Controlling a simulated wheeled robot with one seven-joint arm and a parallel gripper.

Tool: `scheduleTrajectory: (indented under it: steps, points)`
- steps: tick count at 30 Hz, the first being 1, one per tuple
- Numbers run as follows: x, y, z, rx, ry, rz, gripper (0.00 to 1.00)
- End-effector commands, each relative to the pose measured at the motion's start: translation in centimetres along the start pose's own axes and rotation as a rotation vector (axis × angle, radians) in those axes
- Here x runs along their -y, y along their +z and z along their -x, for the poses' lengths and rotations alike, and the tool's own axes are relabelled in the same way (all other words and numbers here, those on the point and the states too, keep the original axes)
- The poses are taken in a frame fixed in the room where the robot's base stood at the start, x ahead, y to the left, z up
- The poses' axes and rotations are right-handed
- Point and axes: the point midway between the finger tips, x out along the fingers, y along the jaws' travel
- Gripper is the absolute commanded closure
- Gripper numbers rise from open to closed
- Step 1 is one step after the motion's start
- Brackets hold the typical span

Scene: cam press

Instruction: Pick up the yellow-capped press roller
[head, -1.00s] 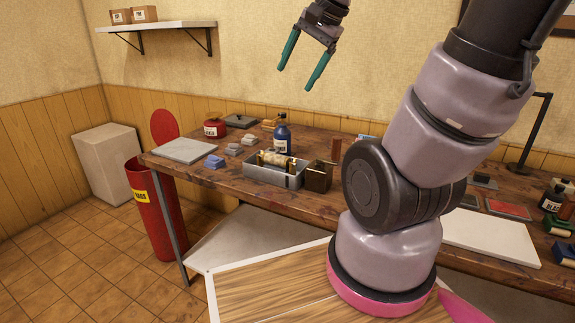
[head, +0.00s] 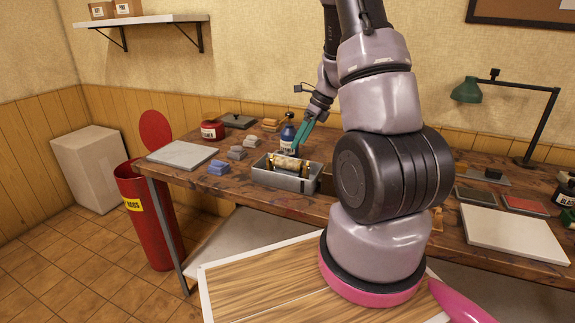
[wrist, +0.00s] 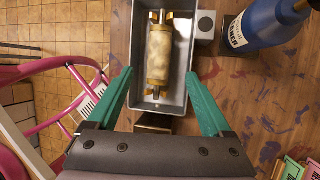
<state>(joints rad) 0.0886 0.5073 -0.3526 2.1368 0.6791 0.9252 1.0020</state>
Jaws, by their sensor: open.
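The press roller (head: 287,164) is a cream cylinder with yellow end caps. It lies in a grey metal tray (head: 284,181) on the workbench. In the wrist view the roller (wrist: 159,52) runs lengthwise in the tray (wrist: 178,98). My gripper (head: 297,147) is open, with green fingers pointing down toward the tray. In the wrist view my gripper (wrist: 159,73) has its fingers apart on either side of the tray's near part, and nothing is held between them. Whether the fingers are above the tray rim is hard to tell.
A blue bottle (wrist: 268,22) stands close right of the tray; it also shows behind my fingers in the head view (head: 287,138). A small brass-coloured box (wrist: 153,123) sits at the tray's near end. Grey and blue blocks (head: 219,167) lie left on the workbench (head: 205,190).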

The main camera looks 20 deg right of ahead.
Motion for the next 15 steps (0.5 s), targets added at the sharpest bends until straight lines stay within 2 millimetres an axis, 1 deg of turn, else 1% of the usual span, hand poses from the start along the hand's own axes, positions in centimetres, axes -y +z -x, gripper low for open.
scheduleTrajectory:
  steps: [1, 3, 11, 15]
  points:
    - [-0.1, -0.1, -0.9, -0.002, 0.003, 0.001, 0.16]
    - [-0.1, -0.1, -2.0, -0.002, 0.003, 0.001, 0.16]
    - [-0.1, 0.0, -4.1, -0.002, 0.002, 0.003, 0.16]
    - [-0.2, 0.1, -6.3, -0.003, 0.003, 0.004, 0.16]
